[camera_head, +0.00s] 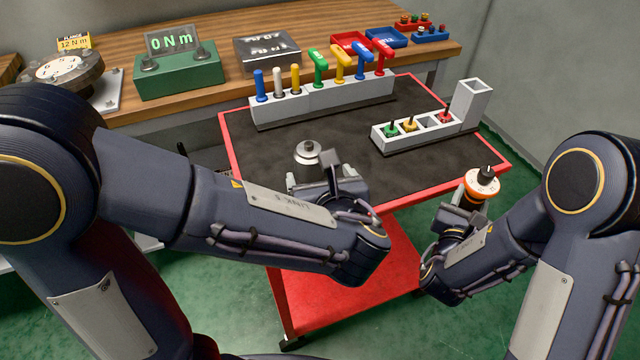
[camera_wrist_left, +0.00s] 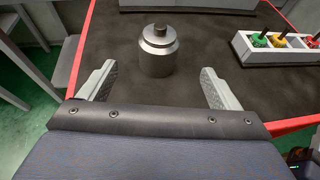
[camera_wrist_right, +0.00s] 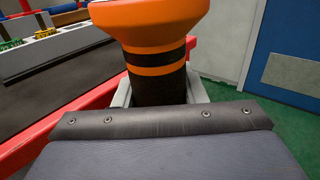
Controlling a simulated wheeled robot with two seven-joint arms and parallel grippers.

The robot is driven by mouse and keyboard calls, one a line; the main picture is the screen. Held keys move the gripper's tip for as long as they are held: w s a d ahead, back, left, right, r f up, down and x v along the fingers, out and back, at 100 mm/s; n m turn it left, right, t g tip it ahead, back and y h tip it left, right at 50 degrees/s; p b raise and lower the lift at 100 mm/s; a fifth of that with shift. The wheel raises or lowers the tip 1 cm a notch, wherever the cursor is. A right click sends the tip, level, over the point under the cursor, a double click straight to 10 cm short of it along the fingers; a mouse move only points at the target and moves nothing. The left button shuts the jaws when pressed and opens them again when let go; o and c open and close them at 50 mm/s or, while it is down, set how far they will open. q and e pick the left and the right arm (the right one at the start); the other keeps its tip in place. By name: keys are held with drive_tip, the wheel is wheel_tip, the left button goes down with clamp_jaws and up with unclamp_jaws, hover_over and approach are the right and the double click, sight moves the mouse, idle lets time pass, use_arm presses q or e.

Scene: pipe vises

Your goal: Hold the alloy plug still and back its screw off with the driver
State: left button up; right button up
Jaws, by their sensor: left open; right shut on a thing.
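The alloy plug (camera_head: 307,153), a silver cylinder with a small dark-topped knob, stands upright on the trolley's dark mat. My left gripper (camera_head: 314,180) is open just in front of it. In the left wrist view the plug (camera_wrist_left: 158,52) lies ahead, between the lines of the two fingers and apart from both. My right gripper (camera_head: 462,212) is shut on the driver (camera_head: 482,184), which has an orange body, black bands and a white scale on top. The driver (camera_wrist_right: 155,45) fills the middle of the right wrist view, upright beyond the trolley's right edge. Its lower end is hidden.
A grey rack (camera_head: 335,99) with several coloured-handled tools stands at the mat's back. A smaller grey rack (camera_head: 428,130) with bits stands at the right. A green display box (camera_head: 178,76) reading 0 N m sits on the wooden bench. The mat around the plug is clear.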

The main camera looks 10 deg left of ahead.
sight(312, 161)
use_arm(q)
drive_tip(key=b+x, duration=0.1)
drive_tip(key=x, duration=1)
drive_tip(key=shift+a+f, duration=0.1)
drive_tip(key=shift+f, duration=0.05)
drive_tip(key=shift+c, duration=0.4)
drive_tip(key=c, duration=1.2)
drive_tip(key=shift+c, duration=0.2)
